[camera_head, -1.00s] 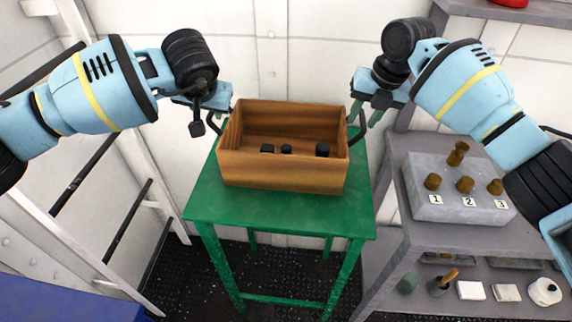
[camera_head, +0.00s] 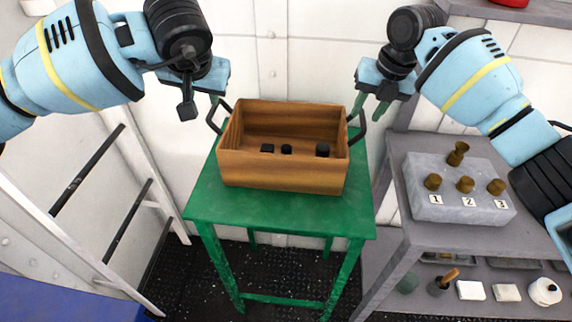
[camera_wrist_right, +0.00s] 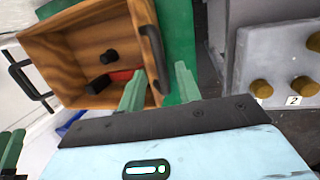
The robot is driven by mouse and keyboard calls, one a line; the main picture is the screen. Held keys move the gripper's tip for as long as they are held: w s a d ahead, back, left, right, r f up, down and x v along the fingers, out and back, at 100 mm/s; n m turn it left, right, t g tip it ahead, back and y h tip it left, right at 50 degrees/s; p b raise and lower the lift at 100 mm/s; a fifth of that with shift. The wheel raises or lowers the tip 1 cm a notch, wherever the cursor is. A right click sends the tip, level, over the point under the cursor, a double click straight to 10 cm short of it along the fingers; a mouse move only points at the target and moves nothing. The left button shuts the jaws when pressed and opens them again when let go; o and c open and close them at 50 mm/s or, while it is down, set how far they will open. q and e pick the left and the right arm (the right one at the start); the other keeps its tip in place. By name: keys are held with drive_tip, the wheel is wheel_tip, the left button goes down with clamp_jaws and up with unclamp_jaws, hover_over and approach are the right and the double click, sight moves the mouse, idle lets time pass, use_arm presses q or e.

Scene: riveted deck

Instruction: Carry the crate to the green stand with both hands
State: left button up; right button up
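The brown wooden crate (camera_head: 282,172) rests level on the top of the green stand (camera_head: 280,207). It has a dark loop handle on each end, the left one (camera_head: 214,118) and the right one (camera_head: 357,127). My left gripper (camera_head: 216,100) is above the left handle, clear of it; its two fingers look apart at the lower left of the right wrist view. My right gripper (camera_head: 368,104) is open above the right handle. In the right wrist view its fingers (camera_wrist_right: 160,85) are spread, with the right handle (camera_wrist_right: 152,58) near them and not gripped.
Small black items (camera_head: 286,149) lie in the crate; the right wrist view also shows a red one (camera_wrist_right: 125,75). A grey shelf unit (camera_head: 400,225) with a numbered peg block (camera_head: 455,205) stands close at right. A white ladder-like frame (camera_head: 150,200) is at left, a blue surface (camera_head: 60,292) at lower left.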

drive_tip(key=v, duration=0.9)
drive_tip(key=shift+r, duration=0.4)
drive_tip(key=shift+s, duration=0.1)
